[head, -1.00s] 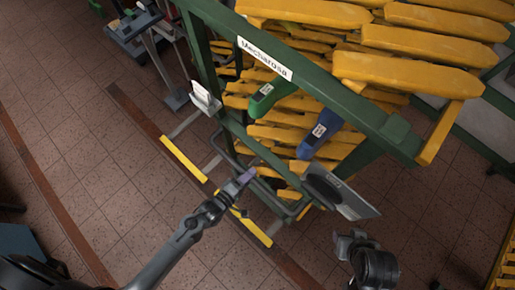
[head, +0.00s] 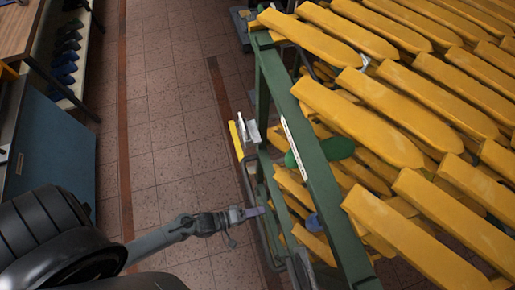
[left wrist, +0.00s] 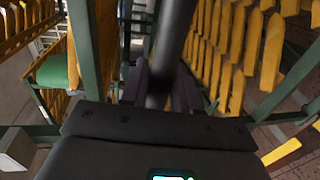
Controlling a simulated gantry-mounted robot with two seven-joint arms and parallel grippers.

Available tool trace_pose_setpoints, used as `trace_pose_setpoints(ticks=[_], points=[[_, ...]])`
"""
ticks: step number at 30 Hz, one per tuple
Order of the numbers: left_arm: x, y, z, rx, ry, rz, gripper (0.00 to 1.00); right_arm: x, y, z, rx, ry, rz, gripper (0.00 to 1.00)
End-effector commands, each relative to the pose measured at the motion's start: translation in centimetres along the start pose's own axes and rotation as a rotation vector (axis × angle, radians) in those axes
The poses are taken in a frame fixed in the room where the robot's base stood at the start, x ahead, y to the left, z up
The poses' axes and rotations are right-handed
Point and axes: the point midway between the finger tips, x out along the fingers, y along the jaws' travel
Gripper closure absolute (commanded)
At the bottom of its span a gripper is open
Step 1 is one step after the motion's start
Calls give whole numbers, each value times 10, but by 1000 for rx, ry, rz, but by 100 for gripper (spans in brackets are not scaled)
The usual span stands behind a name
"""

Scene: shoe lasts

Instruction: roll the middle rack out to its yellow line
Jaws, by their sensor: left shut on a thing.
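The rack (head: 330,215) has a green frame and bears many yellow shoe lasts (head: 365,115). My left gripper (head: 248,214) is at the rack's near left end, low down. In the left wrist view (left wrist: 160,98) its fingers are shut around a dark upright bar (left wrist: 174,45), which looks like the rack's handle. A yellow strip (left wrist: 282,151) also shows in the left wrist view. My right gripper is out of view.
Tiled floor (head: 160,140) lies clear left of the rack, with dark strips running along it. A blue cabinet (head: 60,150) and a table (head: 18,28) stand at the left.

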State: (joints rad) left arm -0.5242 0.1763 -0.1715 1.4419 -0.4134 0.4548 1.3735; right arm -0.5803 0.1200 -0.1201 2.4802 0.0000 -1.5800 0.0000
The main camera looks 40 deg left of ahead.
Motion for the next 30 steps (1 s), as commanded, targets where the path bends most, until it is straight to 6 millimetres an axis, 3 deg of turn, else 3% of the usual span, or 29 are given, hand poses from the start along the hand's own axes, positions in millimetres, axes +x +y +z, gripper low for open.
trace_pose_setpoints(ticks=[6, 7, 10, 22, 30], points=[[0, 3, 1, 0, -3, 8, 100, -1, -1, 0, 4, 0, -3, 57], [0, 3, 1, 0, -3, 8, 65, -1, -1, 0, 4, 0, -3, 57], [-1, 2, 1, 0, -2, 5, 51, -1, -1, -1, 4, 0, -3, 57], [-7, 0, 0, -1, 0, -1, 51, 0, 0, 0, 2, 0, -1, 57], [-45, -1, 1, -1, -1, -1, 51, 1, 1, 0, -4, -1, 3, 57]])
